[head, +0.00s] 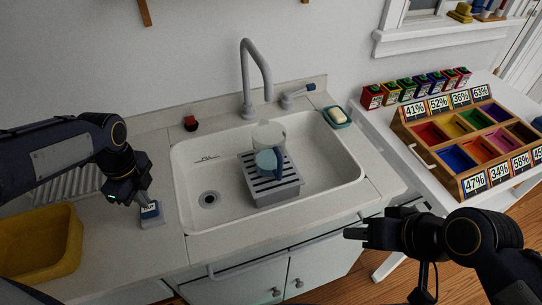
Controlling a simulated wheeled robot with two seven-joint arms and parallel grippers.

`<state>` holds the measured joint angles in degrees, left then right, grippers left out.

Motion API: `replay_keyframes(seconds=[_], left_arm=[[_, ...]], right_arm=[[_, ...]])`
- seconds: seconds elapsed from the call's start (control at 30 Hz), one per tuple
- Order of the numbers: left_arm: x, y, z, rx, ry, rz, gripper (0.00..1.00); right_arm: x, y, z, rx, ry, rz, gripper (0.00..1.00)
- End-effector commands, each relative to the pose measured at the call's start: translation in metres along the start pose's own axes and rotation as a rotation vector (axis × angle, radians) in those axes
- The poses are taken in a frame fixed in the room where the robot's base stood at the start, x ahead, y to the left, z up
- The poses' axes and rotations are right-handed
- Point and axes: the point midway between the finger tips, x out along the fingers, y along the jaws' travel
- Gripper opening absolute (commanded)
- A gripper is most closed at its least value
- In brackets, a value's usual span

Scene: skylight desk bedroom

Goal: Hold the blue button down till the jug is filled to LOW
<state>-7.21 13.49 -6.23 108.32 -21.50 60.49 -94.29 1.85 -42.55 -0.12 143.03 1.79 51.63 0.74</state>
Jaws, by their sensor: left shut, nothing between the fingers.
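The jug (268,134) is pale and see-through with a dark blue handle (280,166). It stands upright on a slotted grey rack (258,194) in the white sink. A rounded light blue part shows on its near side; I cannot make out a LOW mark or the water level. A small grey box with a blue top (151,212), seemingly the blue button, sits on the counter left of the sink. My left gripper (146,203) is shut, pointing down at this box; its fingertips overlap the top, and contact is unclear. My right gripper (357,238) hovers before the sink's front right, apparently empty.
A grey tap (247,75) arches behind the jug, with a lever (297,95) to its right. A red-topped item (190,123) stands behind the sink. A yellow bin (40,243) is at left. A soap dish (336,117) and a compartment box (480,140) are at right.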

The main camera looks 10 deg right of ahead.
Motion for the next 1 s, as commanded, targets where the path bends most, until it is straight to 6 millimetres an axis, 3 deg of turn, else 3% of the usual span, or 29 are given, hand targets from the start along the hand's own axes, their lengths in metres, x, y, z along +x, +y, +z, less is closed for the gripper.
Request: replay_keyframes(seconds=[1.0], left_arm=[[0.021,0.000,0.000,0.000,0.000,0.000,0.00]], right_arm=[[0.013,0.006,0.006,0.000,0.000,0.000,0.36]])
